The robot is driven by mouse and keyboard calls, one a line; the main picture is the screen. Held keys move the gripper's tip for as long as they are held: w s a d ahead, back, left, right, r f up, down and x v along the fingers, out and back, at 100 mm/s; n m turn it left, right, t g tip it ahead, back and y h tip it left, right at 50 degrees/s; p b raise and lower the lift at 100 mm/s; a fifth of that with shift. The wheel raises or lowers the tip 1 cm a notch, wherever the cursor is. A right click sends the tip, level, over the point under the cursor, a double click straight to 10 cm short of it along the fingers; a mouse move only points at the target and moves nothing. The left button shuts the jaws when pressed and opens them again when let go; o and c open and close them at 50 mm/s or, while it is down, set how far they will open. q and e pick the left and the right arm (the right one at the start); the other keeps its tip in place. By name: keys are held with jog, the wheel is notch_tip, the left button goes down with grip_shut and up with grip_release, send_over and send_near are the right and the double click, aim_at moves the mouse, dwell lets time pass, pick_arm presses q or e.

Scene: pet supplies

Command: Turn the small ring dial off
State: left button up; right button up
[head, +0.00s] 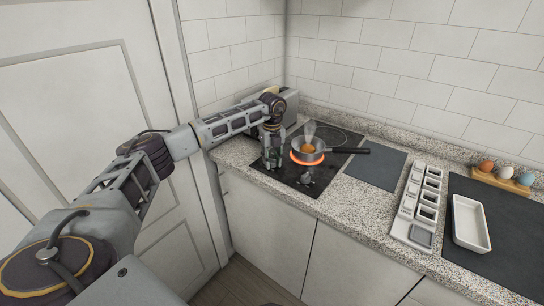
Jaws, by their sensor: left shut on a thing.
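A black hob (334,165) is set in the speckled counter. A small pan (309,157) with a dark handle (348,150) stands on a ring that glows orange-red (296,161). Something orange-brown (308,148) lies in the pan and pale steam rises from it. My left gripper (272,163) points down at the hob's left front side, left of the pan. It is shut on what appears to be the small ring dial, which its fingers hide. Another dark dial (306,177) stands to the right, near the hob's front edge. My right gripper is out of view.
A dark mat (376,167) lies right of the hob. Beyond it are a pale compartment tray (406,206), a white dish (482,238) on a dark mat, and a wooden holder (503,183) with several eggs. A grey box-like thing stands behind my left gripper.

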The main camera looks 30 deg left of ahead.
pick_arm(q)
jog(key=shift+r+n+p, duration=0.15)
jog(key=shift+n+p, duration=0.3)
jog(key=shift+n, duration=0.35)
jog(key=shift+n+p, duration=0.3)
jog(key=shift+n, duration=0.5)
jog(key=n+p, duration=0.2)
jog(key=n, duration=0.1)
jog(key=n+p, duration=0.2)
jog(key=n, duration=0.1)
jog(key=n+p, duration=0.2)
jog(key=n, duration=0.2)
jog(key=shift+n+p, duration=0.55)
jog(key=shift+n, duration=0.35)
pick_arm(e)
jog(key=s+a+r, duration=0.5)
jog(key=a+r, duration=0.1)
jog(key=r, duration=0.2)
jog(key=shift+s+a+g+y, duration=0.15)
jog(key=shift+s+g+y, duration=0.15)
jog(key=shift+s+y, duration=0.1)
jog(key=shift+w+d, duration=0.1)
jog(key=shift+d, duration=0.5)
